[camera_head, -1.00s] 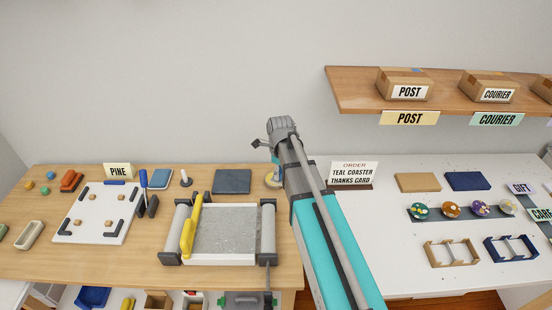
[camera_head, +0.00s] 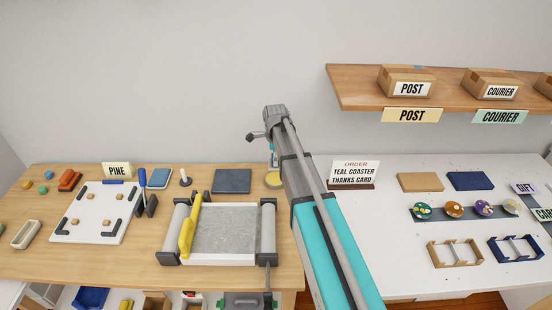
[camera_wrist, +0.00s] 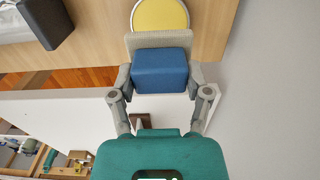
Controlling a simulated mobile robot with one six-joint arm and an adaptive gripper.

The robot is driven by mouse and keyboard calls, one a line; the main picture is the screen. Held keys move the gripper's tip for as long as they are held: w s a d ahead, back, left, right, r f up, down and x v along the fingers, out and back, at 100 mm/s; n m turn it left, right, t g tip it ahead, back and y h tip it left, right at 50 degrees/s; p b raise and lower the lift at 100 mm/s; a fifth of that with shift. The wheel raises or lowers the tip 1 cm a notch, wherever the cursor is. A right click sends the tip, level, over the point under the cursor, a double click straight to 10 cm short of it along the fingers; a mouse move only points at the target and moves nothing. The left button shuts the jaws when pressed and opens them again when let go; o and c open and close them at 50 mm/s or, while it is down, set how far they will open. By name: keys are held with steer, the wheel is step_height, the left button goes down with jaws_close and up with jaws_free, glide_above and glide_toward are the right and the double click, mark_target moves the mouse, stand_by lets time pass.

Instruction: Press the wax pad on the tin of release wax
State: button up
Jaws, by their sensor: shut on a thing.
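The wax pad (camera_wrist: 160,68), a blue block with a grey felt-like face, is held between the fingers of my gripper (camera_wrist: 161,78) in the wrist view. The tin of release wax (camera_wrist: 160,14), round with yellow wax and a pale rim, lies just beyond the pad on the wooden table. The pad's grey edge overlaps the tin's near side in that picture; I cannot tell whether they touch. In the head view the tin (camera_head: 273,180) shows just left of my arm. My gripper and the pad are not clearly visible there.
The wooden table (camera_head: 150,258) holds a roller press (camera_head: 225,232) with a yellow handle and a dark slab (camera_head: 232,181) left of the tin. A white table (camera_head: 395,235) with an order sign (camera_head: 354,173) stands to the right, beyond a gap. A shelf with boxes hangs above it.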

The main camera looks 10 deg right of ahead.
steer(key=shift+f, duration=0.2)
steer(key=b, duration=0.6)
glide_above(276, 179)
steer(key=shift+w+f, duration=0.2)
steer(key=shift+f, duration=2.6)
steer(key=shift+s+f+b, duration=0.1)
steer(key=shift+f+b, duration=0.45)
stand_by(0.4)
steer(key=shift+r, duration=0.15)
steer(key=shift+r+p, duration=3.4)
steer(key=shift+p, duration=0.15)
